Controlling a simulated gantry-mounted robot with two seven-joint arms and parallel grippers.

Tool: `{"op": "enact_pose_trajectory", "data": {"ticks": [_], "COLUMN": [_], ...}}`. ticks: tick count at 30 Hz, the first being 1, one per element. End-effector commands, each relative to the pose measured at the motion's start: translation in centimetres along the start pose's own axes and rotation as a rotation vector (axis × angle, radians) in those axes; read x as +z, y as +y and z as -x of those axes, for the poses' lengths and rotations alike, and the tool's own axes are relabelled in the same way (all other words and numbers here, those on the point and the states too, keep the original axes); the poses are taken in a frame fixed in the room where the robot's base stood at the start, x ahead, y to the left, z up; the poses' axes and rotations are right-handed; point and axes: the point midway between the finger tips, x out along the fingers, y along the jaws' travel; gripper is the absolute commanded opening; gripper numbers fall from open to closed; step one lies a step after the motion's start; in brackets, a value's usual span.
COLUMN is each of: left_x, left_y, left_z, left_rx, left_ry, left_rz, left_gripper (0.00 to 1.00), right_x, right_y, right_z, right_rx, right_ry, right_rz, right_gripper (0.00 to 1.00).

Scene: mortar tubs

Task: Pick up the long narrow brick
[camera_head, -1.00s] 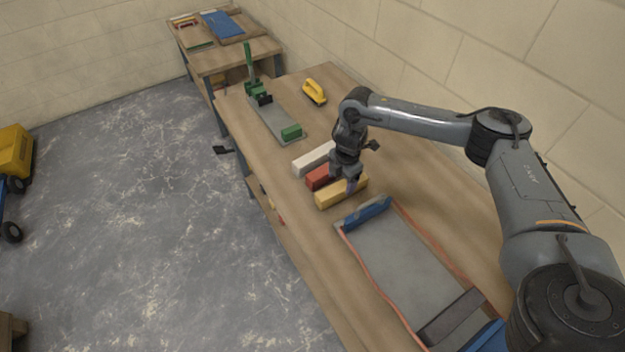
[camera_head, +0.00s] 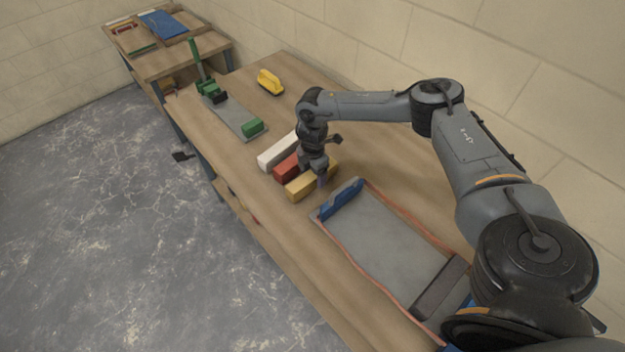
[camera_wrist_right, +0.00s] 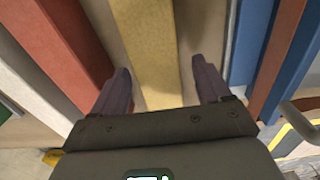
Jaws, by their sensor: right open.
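Three bricks lie side by side on the workbench: a white one (camera_head: 278,151), a red one (camera_head: 287,168) and a yellow one (camera_head: 300,187). All three are elongated. My right gripper (camera_head: 322,183) points down at the yellow brick and hides part of it. In the right wrist view the yellow brick (camera_wrist_right: 146,40) runs between the two open fingers (camera_wrist_right: 162,72), with a gap on each side. The red brick (camera_wrist_right: 65,60) is to the left there, with the white brick (camera_wrist_right: 22,92) beyond it. My left gripper is out of view.
A grey tray (camera_head: 385,235) with reddish edges and a blue block (camera_head: 341,198) lies close beside the yellow brick. A green-handled tool (camera_head: 210,90), a green block (camera_head: 252,126) and a yellow-handled float (camera_head: 270,82) are farther back. Bare bench top (camera_head: 245,205) lies left of the bricks.

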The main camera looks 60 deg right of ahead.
Motion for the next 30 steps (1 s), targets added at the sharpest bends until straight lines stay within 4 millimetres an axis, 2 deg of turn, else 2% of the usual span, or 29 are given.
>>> {"op": "enact_pose_trajectory", "data": {"ticks": [1,6,15,30], "left_x": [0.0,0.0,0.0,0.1], "left_y": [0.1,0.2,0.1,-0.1], "left_z": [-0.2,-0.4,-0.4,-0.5], "left_rx": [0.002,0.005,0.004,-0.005], "left_ry": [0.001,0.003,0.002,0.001], "left_rz": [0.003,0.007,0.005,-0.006], "left_gripper": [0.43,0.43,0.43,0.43], "right_x": [-0.1,0.0,0.0,0.0], "right_y": [0.0,0.0,0.0,0.0], "right_z": [-0.8,-2.2,-2.4,-2.4], "right_rx": [0.000,0.000,0.001,0.001], "right_ry": [-0.001,-0.001,0.000,0.000], "right_rz": [0.000,-0.001,-0.001,-0.001], "right_gripper": [0.77,0.77,0.75,0.00]}}
